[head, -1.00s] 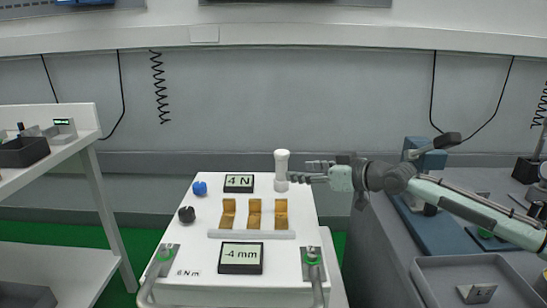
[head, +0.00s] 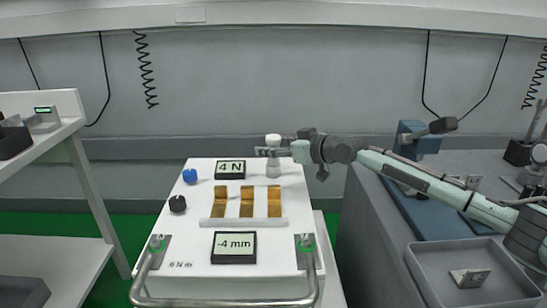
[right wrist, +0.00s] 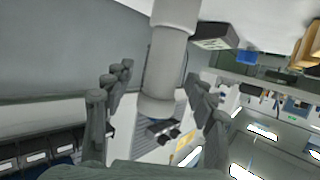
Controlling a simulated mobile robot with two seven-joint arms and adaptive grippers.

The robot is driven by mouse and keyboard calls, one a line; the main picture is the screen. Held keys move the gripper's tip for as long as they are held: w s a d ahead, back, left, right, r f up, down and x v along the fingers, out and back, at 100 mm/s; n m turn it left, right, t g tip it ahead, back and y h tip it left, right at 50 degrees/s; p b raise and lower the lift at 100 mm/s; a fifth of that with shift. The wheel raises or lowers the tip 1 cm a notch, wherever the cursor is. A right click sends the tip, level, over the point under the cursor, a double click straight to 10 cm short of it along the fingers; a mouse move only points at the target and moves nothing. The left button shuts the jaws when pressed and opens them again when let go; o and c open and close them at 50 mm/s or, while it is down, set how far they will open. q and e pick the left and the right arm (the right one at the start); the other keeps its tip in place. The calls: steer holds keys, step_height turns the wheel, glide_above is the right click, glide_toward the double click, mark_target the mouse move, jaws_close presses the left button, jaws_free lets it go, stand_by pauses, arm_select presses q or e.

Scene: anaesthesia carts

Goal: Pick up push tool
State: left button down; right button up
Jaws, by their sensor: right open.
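The push tool (head: 273,169) is a white, upright cylinder with a wider cap, standing at the back right of the white cart top (head: 190,255). In the right wrist view the push tool (right wrist: 166,65) fills the upper middle, between the spread fingers. My right gripper (head: 268,151) reaches in from the right at the upper part of the tool, just under its cap. It is open, with fingers on either side of the tool; I cannot tell whether they touch it. The right gripper also shows in the wrist view (right wrist: 155,105). My left gripper is not in view.
The cart carries a "4 N" display (head: 230,170), a "-4 mm" display (head: 234,247), a blue knob (head: 190,176), a black knob (head: 177,204) and gold plates (head: 247,202). A front handle (head: 225,302) spans it. A grey bench with a tray (head: 420,262) stands right, a shelf (head: 55,145) left.

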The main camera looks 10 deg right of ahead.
steer(key=c, duration=1.2)
jaws_close()
steer(key=shift+r, duration=0.15)
